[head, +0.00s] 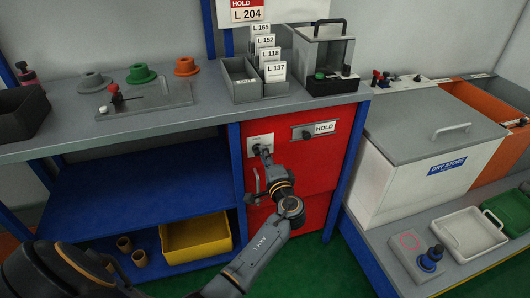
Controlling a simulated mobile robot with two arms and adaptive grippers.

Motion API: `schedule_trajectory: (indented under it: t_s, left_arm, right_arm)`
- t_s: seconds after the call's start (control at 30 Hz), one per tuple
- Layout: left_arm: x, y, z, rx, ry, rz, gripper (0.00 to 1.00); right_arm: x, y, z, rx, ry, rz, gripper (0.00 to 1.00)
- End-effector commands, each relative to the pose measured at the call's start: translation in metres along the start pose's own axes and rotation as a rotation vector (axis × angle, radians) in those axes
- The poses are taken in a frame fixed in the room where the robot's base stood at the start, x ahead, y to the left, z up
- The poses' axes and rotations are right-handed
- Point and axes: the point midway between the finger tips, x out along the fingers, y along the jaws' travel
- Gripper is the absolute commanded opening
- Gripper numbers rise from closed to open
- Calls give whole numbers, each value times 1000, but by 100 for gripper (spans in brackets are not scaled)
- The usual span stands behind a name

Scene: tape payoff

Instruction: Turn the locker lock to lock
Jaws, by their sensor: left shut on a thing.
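The red locker (315,165) stands under the right end of the bench. Its lock (256,140) is a pale plate near the upper left of the door, with a dark knob on it. My left gripper (262,153) is at this plate, shut on the lock's knob. The fingers and wrist hide most of the knob, so its angle is unclear. A light curved handle (253,183) shows below the plate, partly behind my arm. My right gripper does not show.
A HOLD plate (324,128) with a dark knob is right of the lock. The grey bench (200,112) overhangs the locker and holds spools and card bins. A yellow bin (196,238) sits low left. The DRY STORE box (430,150) stands right.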

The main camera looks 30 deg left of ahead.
Motion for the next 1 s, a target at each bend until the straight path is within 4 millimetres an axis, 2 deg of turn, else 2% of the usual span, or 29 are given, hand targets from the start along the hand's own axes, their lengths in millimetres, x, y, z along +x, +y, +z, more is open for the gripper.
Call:
schedule_trajectory:
  t_s: [0.03, 0.67, 0.7, 0.8, 1.0]
  left_arm:
    - [5, -9, 2, 13, -4, -17, 0]
    - [5, -8, 2, 65, -6, -17, 0]
    - [5, -8, 2, 65, -6, -17, 14]
    - [5, -7, 2, 65, -6, -16, 34]
    - [4, -5, 2, 64, -6, -12, 35]
  right_arm:
    - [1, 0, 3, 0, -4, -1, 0]
    - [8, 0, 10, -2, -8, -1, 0]
    - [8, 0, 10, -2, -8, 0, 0]
    - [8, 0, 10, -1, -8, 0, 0]
    - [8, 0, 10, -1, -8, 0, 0]
